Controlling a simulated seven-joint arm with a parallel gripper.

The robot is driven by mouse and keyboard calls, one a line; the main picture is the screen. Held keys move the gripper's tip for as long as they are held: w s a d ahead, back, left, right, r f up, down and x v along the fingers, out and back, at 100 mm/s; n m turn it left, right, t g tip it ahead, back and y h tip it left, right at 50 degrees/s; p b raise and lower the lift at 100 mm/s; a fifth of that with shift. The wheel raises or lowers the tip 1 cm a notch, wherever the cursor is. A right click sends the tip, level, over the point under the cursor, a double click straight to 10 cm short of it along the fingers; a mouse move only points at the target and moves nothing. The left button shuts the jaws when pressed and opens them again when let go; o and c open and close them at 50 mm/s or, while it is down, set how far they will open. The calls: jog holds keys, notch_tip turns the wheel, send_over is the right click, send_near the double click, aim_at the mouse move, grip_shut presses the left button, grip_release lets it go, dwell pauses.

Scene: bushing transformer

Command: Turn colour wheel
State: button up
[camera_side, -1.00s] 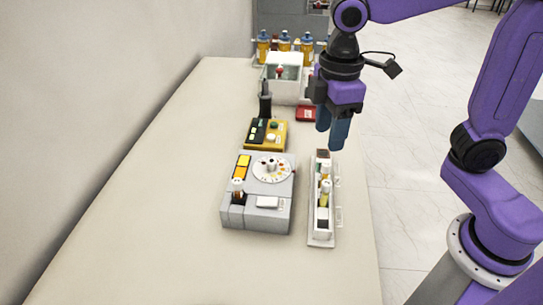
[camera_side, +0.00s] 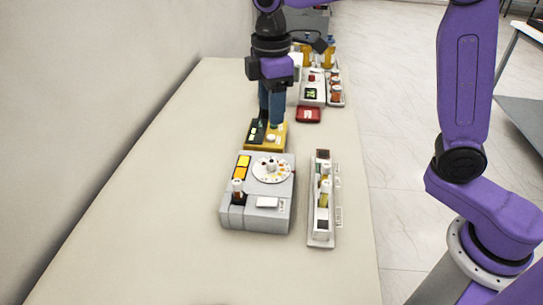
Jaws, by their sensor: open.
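The colour wheel (camera_side: 272,170) is a pale round dial with coloured marks around its rim and a grey knob in its middle. It sits on top of a grey box (camera_side: 256,218), which also carries yellow panels (camera_side: 242,166), a small bottle in a dark well at its left and a pale block at its front. My gripper (camera_side: 270,122) points straight down with blue fingers, open and empty. In the picture its fingertips are behind the wheel, in front of the yellow device; I cannot tell their exact height above it.
A yellow device (camera_side: 275,144) with a black panel stands just behind the grey box. A narrow white rack (camera_side: 322,232) with small items lies to the right. A red tray (camera_side: 308,115), a grey device (camera_side: 312,88) and jars stand farther back. The table's front left is clear.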

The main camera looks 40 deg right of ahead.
aim_at(271, 162)
notch_tip(271, 162, down, 14)
jog(key=shift+f, duration=0.1)
dwell(0.4)
grip_shut()
